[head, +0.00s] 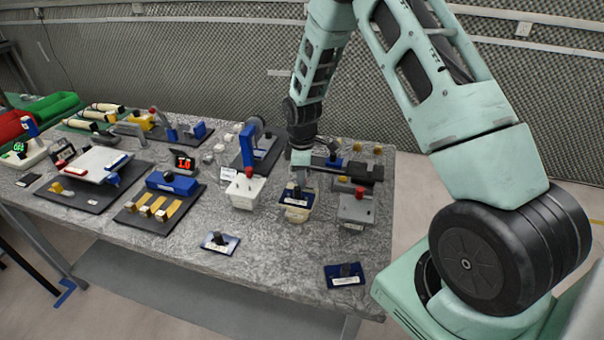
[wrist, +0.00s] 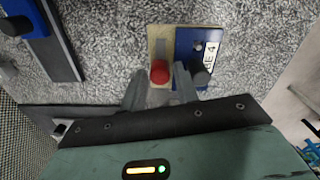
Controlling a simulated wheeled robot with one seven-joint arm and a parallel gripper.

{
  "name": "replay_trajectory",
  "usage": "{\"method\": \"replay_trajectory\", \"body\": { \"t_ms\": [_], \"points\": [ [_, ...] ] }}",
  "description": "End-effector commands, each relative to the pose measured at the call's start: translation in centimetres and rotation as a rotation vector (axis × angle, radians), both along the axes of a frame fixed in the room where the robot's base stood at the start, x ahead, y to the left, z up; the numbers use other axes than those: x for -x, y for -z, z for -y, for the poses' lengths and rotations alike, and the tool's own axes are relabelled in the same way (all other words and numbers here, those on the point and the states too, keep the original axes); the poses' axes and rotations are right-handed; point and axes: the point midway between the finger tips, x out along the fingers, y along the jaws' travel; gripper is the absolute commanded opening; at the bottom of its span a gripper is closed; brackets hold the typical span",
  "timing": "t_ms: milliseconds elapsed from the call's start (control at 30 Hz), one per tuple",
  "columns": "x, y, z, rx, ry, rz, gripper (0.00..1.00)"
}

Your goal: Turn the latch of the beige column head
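In the wrist view, a beige head (wrist: 155,38) carries a grey bar and a red knob (wrist: 159,72). My gripper (wrist: 160,84) is open, with one finger on each side of the red knob. The right finger looks very close to the knob; contact cannot be told. In the head view, my gripper (head: 301,172) points down over a beige block (head: 297,214) with a blue labelled plate. The red knob is not clearly seen there, as my gripper and the plate crowd that spot.
Beside the beige head is a blue plate (wrist: 194,35) with a dark knob. In the head view, a white column with a red knob (head: 249,172) stands left and a grey column (head: 356,208) right. Small blue plates (head: 220,243) lie in front. Bare table lies between them.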

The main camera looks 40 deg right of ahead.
Motion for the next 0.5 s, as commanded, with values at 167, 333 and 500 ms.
{"method": "replay_trajectory", "body": {
  "t_ms": [167, 333, 500],
  "points": [
    [0.0, 0.32, 0.01, 0.0, 0.0, 0.0, 0.3],
    [0.0, 0.32, 0.02, 0.0, 0.0, 0.0, 0.27],
    [0.0, 0.3, 0.02, 0.0, 0.0, 0.0, 0.0]
  ]
}}
